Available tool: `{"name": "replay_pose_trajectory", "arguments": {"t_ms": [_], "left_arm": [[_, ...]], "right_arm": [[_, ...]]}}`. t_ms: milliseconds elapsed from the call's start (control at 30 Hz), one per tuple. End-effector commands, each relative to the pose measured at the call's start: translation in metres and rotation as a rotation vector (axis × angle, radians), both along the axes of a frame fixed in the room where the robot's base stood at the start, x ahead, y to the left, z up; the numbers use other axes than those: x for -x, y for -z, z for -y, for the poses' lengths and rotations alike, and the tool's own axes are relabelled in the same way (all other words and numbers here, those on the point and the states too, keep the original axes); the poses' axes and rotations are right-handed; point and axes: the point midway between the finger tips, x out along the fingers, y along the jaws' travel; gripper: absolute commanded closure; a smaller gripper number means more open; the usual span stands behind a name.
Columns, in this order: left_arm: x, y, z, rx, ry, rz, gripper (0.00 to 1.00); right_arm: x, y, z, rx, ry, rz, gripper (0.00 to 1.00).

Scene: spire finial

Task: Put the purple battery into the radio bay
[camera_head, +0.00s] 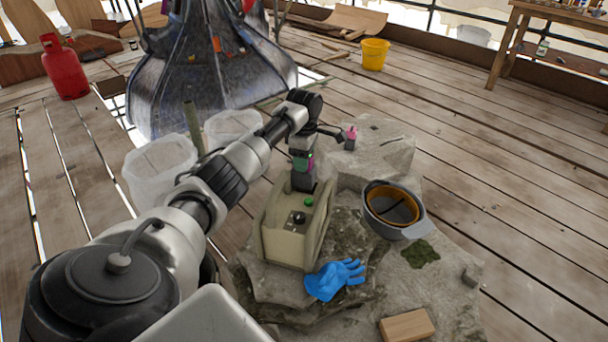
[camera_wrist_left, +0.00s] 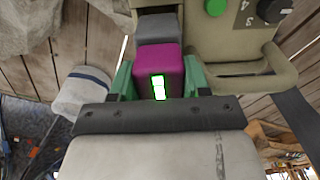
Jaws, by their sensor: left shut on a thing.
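My left gripper (camera_head: 302,160) is above the back end of the olive radio (camera_head: 284,242), which stands on a stone slab. The gripper is shut on the purple battery (camera_wrist_left: 165,62), seen between its green fingers in the left wrist view. The battery has a lit green-and-white label and a grey end pointing at the radio. That grey end is at the radio's edge, beside the casing (camera_wrist_left: 218,45). Whether it is inside the bay or just over it, I cannot tell. The bay's interior is hidden. My right gripper is not in view.
A blue glove (camera_head: 333,279) lies in front of the radio. A grey bowl with an orange one inside (camera_head: 394,208) stands to its right. A wooden block (camera_head: 407,326) lies at the front. A small pink-topped item (camera_head: 351,133) stands on the stone behind.

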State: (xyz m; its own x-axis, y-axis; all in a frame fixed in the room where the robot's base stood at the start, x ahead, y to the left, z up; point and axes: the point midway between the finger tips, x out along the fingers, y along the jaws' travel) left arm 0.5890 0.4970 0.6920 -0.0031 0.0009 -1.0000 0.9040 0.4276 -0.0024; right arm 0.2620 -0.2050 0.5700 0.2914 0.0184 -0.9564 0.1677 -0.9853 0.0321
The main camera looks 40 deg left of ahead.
Motion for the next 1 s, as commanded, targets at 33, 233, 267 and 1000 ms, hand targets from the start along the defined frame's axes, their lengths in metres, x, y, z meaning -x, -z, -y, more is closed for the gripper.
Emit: {"name": "replay_pose_trajectory", "arguments": {"t_ms": [33, 233, 267, 1000], "left_arm": [[0.0, 0.01, 0.0, 0.001, 0.001, 0.0, 0.84], [-0.001, 0.028, 0.0, 0.001, 0.003, 0.003, 0.84], [0.0, 0.03, 0.0, 0.001, 0.003, 0.003, 0.84], [0.0, 0.068, 0.001, 0.0, 0.004, 0.001, 0.38]], "right_arm": [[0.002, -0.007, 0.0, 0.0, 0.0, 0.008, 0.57], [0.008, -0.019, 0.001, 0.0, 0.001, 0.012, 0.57], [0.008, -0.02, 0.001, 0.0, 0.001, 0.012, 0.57], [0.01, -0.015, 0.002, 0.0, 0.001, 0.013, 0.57]]}}
